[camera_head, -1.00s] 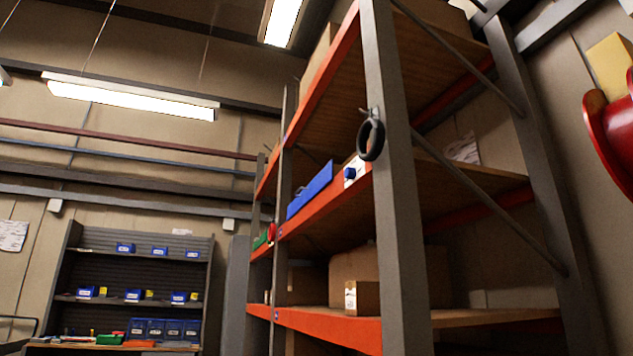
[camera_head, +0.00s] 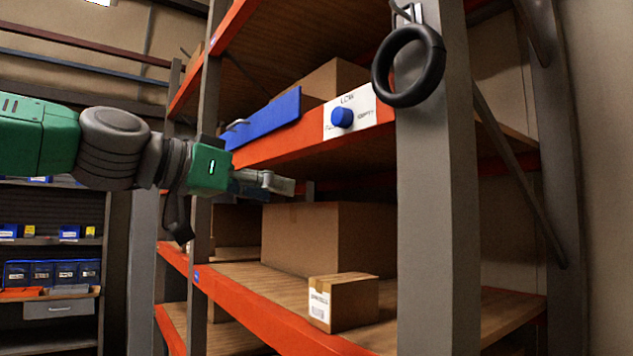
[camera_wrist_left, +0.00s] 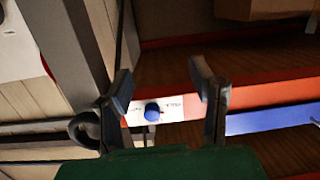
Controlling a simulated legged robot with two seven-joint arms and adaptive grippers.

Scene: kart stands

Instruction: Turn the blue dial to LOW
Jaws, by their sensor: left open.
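The blue dial (camera_head: 342,117) sits on a white panel (camera_head: 362,107) on the orange shelf beam. LOW is printed above the dial; other labels at its sides are hard to read. My left gripper (camera_head: 280,184) reaches in from the left, below and left of the dial in the head view. In the left wrist view its fingers (camera_wrist_left: 163,92) are spread wide, with the dial (camera_wrist_left: 152,111) showing between them, apart from both. My right gripper is in no view.
A black ring (camera_head: 408,97) hangs on the grey post (camera_head: 437,200) right of the dial. A blue board (camera_head: 268,118) is on the beam to the left. Cardboard boxes (camera_head: 343,302) stand on the shelf below.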

